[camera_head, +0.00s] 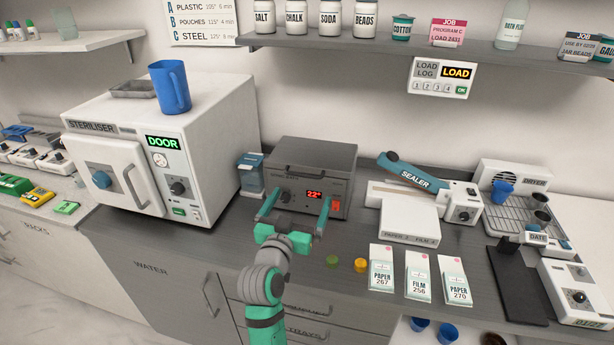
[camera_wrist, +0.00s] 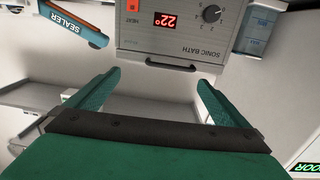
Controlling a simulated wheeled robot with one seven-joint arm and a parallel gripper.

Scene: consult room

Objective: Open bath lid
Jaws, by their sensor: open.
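The sonic bath (camera_head: 310,178) is a grey box on the counter, with a red 22° display, a dial and a red switch on its front. Its lid (camera_head: 314,153) looks shut, with a dark handle along the front edge. In the wrist view the bath front (camera_wrist: 178,40) is upside down at the top, and a curved handle (camera_wrist: 165,67) shows near its SONIC BATH label. My gripper (camera_head: 294,207) is open and empty in front of the bath. Its green fingers (camera_wrist: 155,80) are spread wide, apart from the bath in the wrist view.
The steriliser (camera_head: 150,150) stands to the left with a blue jug (camera_head: 170,88) on top. A blue-grey container (camera_head: 250,174) is beside the bath. The sealer (camera_head: 412,172) and dryer rack (camera_head: 515,200) are to the right. A shelf (camera_head: 400,50) hangs above.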

